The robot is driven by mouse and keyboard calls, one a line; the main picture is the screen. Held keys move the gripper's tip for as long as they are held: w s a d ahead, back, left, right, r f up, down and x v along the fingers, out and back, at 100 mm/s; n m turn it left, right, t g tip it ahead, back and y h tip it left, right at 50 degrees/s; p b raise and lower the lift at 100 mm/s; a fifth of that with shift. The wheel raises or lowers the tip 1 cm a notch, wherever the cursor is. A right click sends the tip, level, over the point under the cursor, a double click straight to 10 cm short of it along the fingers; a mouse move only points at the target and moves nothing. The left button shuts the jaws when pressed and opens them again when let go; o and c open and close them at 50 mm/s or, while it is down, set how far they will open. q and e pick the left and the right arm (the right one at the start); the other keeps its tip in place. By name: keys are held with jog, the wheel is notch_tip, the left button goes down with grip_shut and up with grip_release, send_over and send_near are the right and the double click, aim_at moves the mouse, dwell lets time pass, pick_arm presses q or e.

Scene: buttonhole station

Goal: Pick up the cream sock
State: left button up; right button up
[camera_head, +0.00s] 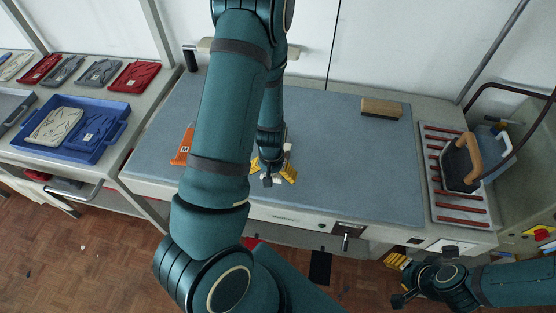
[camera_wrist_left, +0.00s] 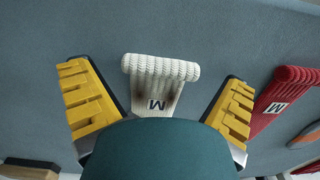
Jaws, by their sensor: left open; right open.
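The cream sock (camera_wrist_left: 160,72) lies on the blue-grey mat, with its ribbed cuff and a black M label showing in the left wrist view. The rest of it is hidden behind my own wrist. My left gripper (camera_head: 272,171) is open over it, and its yellow fingers stand either side of the sock with a gap on each side. In the head view only small pale bits show around those fingers. My right gripper (camera_head: 397,280) is open and empty, low at the front right, off the table and away from the sock.
A red ribbed sock (camera_wrist_left: 278,95) lies beside the cream one. An orange piece (camera_head: 183,147) lies on the mat (camera_head: 350,170). A wooden brush (camera_head: 381,108) is at the back right, and an iron (camera_head: 464,163) stands farther right. A blue tray (camera_head: 112,133) stands left.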

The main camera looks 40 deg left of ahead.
pick_arm(q)
jog(key=shift+f, duration=0.1)
jog(key=c, duration=0.9)
